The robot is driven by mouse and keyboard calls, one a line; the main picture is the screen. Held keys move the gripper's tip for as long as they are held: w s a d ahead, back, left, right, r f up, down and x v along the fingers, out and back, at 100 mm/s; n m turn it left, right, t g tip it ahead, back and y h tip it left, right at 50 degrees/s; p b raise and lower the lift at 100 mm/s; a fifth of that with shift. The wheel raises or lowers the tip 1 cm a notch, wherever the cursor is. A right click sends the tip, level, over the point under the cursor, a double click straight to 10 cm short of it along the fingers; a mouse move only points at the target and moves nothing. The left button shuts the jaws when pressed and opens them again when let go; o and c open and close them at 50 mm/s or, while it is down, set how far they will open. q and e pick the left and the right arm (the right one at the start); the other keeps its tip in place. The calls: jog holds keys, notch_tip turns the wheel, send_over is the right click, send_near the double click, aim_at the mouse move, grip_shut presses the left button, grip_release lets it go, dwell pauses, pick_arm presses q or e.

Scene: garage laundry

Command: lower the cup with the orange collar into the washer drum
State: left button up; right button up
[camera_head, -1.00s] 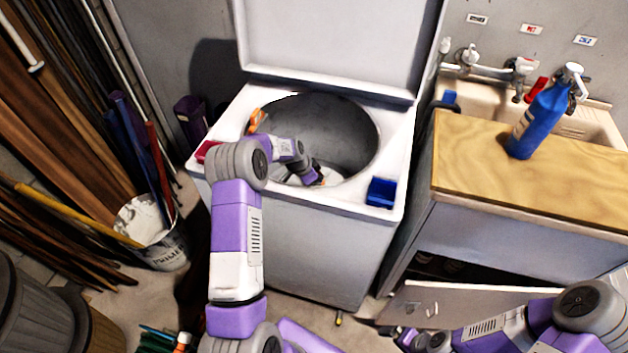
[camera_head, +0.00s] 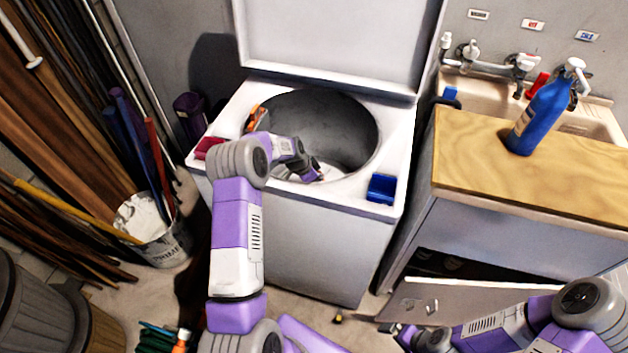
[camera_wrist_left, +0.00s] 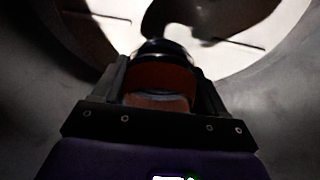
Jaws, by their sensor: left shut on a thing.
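The washer drum (camera_head: 340,125) is open, with the lid raised behind it. My left arm reaches over the washer's front left edge, and my left gripper (camera_head: 319,176) is down inside the drum opening, near its front. In the left wrist view the gripper is shut on the cup (camera_wrist_left: 160,80), which shows a dark rounded top and an orange-brown band between the fingers. The cup's far end is hidden, and I cannot tell whether it touches the drum floor. My right gripper (camera_head: 402,338) is low at the bottom right, away from the washer; its jaws are unclear.
An orange object (camera_head: 254,118) lies at the drum's left rim. A red box (camera_head: 209,148) and a blue box (camera_head: 381,188) sit on the washer's front corners. A wooden counter (camera_head: 475,160) with a blue bottle (camera_head: 538,118) stands right. A white bucket (camera_head: 155,230) stands left.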

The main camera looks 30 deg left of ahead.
pick_arm(q)
jog(key=shift+f, duration=1.85)
dwell(0.6)
jog(key=o, duration=1.1)
jog(key=shift+r, duration=0.1)
notch_tip(320, 180, up, 7)
jog(key=shift+f+p, duration=0.1)
jog(key=shift+p, duration=0.55)
notch_tip(320, 180, up, 22)
jog(key=p, duration=1.8)
jog(key=shift+p, duration=0.4)
